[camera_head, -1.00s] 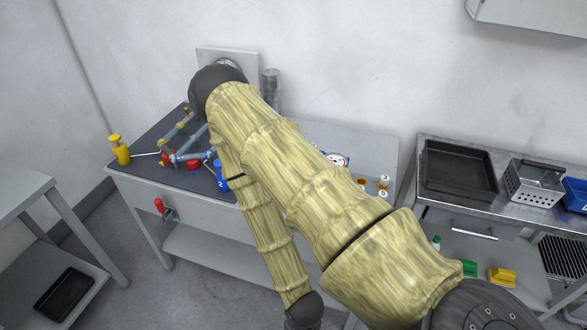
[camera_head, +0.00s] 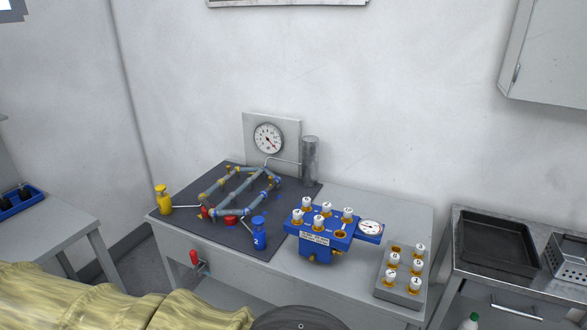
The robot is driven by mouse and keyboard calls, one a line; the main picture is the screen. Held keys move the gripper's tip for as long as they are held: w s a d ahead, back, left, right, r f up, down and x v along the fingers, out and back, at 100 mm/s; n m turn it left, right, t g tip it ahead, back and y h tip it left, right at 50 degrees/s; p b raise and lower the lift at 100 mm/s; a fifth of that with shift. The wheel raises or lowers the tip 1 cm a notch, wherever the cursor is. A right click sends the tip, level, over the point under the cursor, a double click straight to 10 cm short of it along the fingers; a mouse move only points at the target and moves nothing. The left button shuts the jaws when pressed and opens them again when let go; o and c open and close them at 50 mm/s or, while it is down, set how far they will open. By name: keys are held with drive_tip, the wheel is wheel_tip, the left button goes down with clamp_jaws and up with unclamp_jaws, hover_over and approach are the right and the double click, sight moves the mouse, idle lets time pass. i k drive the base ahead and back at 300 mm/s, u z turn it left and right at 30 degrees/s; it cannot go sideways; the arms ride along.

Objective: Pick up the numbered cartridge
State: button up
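Several numbered cartridges with white caps and brass bodies stand upright in a grey block (camera_head: 399,297) at the right end of the table. One in its front row, apparently marked 1, is this cartridge (camera_head: 414,285). Other white-capped cartridges (camera_head: 319,222) sit in the blue manifold (camera_head: 318,243) left of the block. One manifold port (camera_head: 341,233) is open, with a brass rim. The task does not say which number is meant, and some digits are too small to read. My gripper is out of view; only my arm's links show along the bottom edge.
A pipe loop (camera_head: 239,194), a yellow bottle (camera_head: 163,199) and a blue bottle (camera_head: 259,233) stand on the dark mat. A pressure gauge (camera_head: 268,138) and a grey cylinder (camera_head: 310,160) are behind. A black tray (camera_head: 497,245) is on the right bench. Tabletop behind the block is clear.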

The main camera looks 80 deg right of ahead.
sight(393, 263)
drive_tip(key=u, duration=0.2)
drive_tip(key=k, duration=2.35)
drive_tip(key=z, duration=1.3)
